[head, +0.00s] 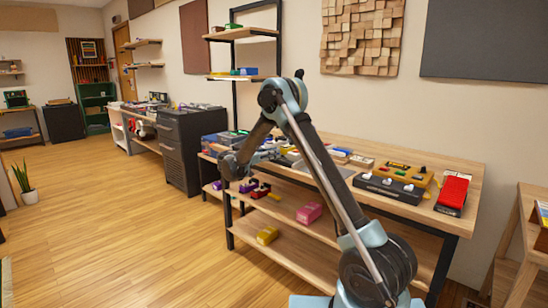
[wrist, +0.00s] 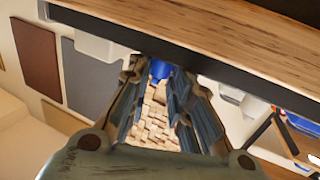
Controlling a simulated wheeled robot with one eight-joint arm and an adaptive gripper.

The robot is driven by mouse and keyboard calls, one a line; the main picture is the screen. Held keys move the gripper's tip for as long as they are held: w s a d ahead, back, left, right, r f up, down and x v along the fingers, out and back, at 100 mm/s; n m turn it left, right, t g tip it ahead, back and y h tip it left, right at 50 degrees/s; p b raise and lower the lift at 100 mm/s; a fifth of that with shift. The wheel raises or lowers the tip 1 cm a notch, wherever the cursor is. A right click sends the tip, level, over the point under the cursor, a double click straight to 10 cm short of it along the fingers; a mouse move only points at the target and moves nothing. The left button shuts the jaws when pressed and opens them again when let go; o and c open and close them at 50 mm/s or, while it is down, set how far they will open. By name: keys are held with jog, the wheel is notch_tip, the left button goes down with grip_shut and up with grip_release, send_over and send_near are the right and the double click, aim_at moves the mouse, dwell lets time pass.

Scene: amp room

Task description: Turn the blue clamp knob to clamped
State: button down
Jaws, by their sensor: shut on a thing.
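The blue clamp knob (wrist: 161,69) shows in the wrist view as a small blue piece under the dark table edge. My gripper (wrist: 158,78) has its two fingers on either side of it, closed on it. The fingers hide most of the knob, so its turned position cannot be told. In the head view my gripper (head: 229,166) is at the left end of the wooden workbench (head: 455,172), and I cannot make out the knob there.
The bench top carries several pedals, including a red one (head: 453,190) and a yellow one (head: 402,173). A lower shelf holds a pink box (head: 309,213) and a yellow box (head: 267,235). A dark cabinet (head: 190,148) stands left of the bench. The wooden floor (head: 110,220) at left is clear.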

jog(key=shift+d, duration=0.1)
jog(key=c, duration=1.8)
grip_release()
jog(key=shift+o, duration=0.2)
jog(key=v, duration=1.2)
jog(key=shift+f, duration=0.1)
